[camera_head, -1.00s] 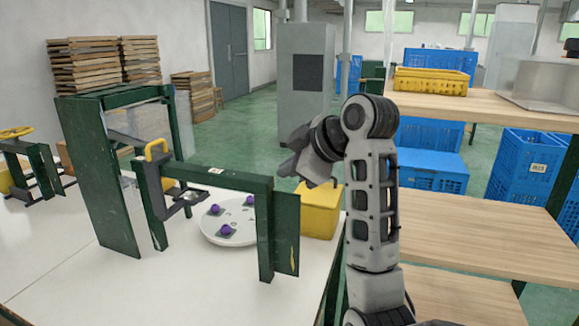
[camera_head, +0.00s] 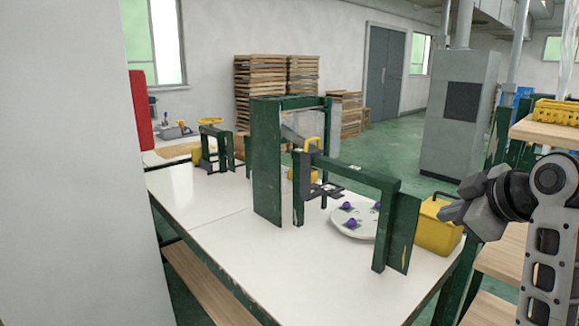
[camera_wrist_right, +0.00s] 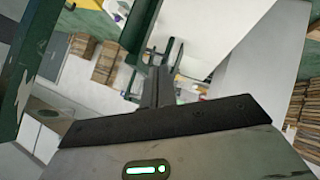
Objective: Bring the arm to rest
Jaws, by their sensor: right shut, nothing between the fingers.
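My right arm (camera_head: 548,240) stands at the right edge of the head view, bent at its upper joint. Its wrist points left, and the right gripper (camera_head: 450,213) is near the yellow box, with nothing held. In the right wrist view the dark fingers of the right gripper (camera_wrist_right: 158,85) are together and empty. Whether the gripper touches the yellow box cannot be told from the head view. My left arm and gripper are not in view.
A white table (camera_head: 215,215) carries green frames (camera_head: 350,175), a round white plate (camera_head: 345,228) with purple pieces (camera_head: 352,223), and a yellow box (camera_head: 435,235). Wooden shelves (camera_head: 505,265) stand at right. A grey cabinet (camera_head: 460,110) stands behind. The table's front left is clear.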

